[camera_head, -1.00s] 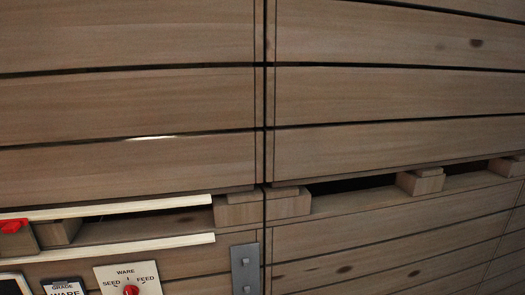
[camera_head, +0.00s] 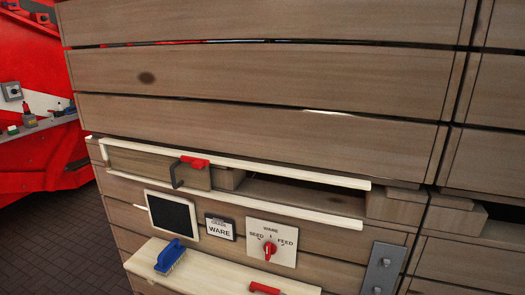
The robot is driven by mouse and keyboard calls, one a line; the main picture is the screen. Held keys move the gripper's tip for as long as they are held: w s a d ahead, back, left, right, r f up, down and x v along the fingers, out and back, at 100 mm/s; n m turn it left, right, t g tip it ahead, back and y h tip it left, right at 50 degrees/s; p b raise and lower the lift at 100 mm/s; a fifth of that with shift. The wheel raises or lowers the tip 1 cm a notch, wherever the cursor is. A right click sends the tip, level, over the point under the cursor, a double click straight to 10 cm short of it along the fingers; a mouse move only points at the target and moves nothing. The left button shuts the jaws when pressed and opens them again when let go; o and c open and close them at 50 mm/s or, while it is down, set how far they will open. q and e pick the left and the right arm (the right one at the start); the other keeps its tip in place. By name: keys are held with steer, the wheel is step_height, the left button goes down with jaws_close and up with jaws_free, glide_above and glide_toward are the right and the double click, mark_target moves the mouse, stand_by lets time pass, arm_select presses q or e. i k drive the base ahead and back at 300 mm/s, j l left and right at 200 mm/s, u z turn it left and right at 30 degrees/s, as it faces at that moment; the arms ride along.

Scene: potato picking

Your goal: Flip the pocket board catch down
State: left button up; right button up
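A wooden board (camera_head: 143,163) sits between two pale rails in the slot on the front of the wooden box stack. A red-handled catch (camera_head: 195,161) with a dark bent metal bar is at the board's right end. Its red handle lies roughly level near the upper rail, and the dark bar hangs down over the board's face. I take this to be the pocket board catch. Neither of my grippers is in view.
Below the slot are a dark panel (camera_head: 172,214), a WARE sign (camera_head: 221,228) and a dial plate (camera_head: 283,241) with a red knob. A pale shelf (camera_head: 215,272) holds a blue brush (camera_head: 170,256) and a red handle (camera_head: 264,288). A red machine (camera_head: 40,160) stands left.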

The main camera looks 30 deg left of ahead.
mark_target(198, 163)
steer(key=j+u, duration=0.1)
steer(key=u, duration=0.8)
steer(key=j+u, duration=0.15)
steer(key=u, duration=0.3)
